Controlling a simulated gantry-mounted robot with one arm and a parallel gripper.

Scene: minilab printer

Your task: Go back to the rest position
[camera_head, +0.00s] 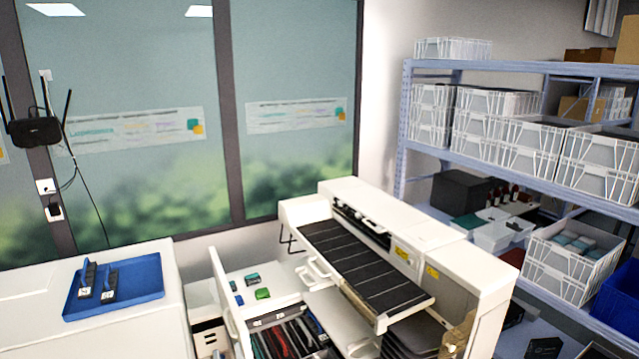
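My gripper and arm are not in view in the head camera picture, so I cannot see what the gripper holds, if anything. The white minilab printer (430,235) stands in the middle right, with a dark ribbed feed belt (362,262) sloping along its top. An open drawer or bin (285,335) at its lower left holds several dark, red and blue upright items.
A blue tray (140,283) with two black handled tools (99,282) sits on a white cabinet (30,300) at left. A grey shelf rack (402,130) with white crates (530,145) stands at right. A black router (36,131) hangs on the window frame.

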